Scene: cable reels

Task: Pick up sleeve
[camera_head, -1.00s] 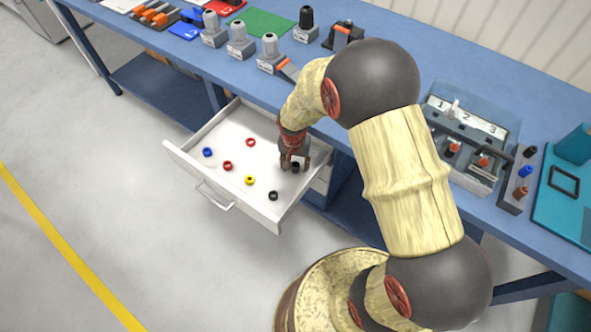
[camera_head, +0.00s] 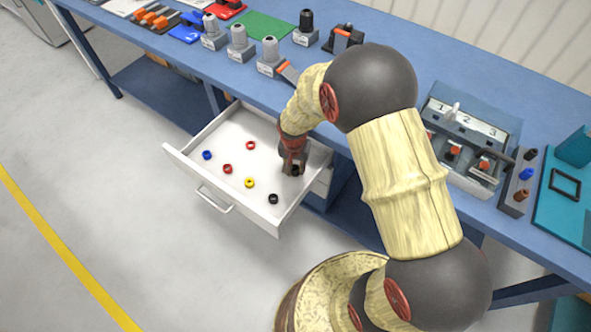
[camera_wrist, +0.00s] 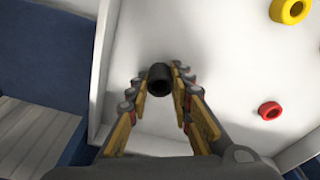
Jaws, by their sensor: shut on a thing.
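A black sleeve (camera_wrist: 159,80) is between the fingertips of my gripper (camera_wrist: 160,85) in the wrist view. My gripper is shut on it, with a finger at each side. In the head view my gripper (camera_head: 294,172) points down into the right part of the open white drawer (camera_head: 228,138). The held black sleeve shows there as a dark spot, partly hidden by the fingers. I cannot tell whether it touches the drawer floor. Another black sleeve (camera_head: 273,199), a yellow sleeve (camera_head: 249,183), two red sleeves (camera_head: 227,169) and a blue sleeve (camera_head: 207,155) lie in the drawer.
The drawer's side wall (camera_wrist: 106,50) is close to my gripper on the left in the wrist view. The blue workbench (camera_head: 400,70) stands above and behind the drawer. A clear numbered bin (camera_head: 470,125) and a sleeve stand (camera_head: 517,185) are at the right.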

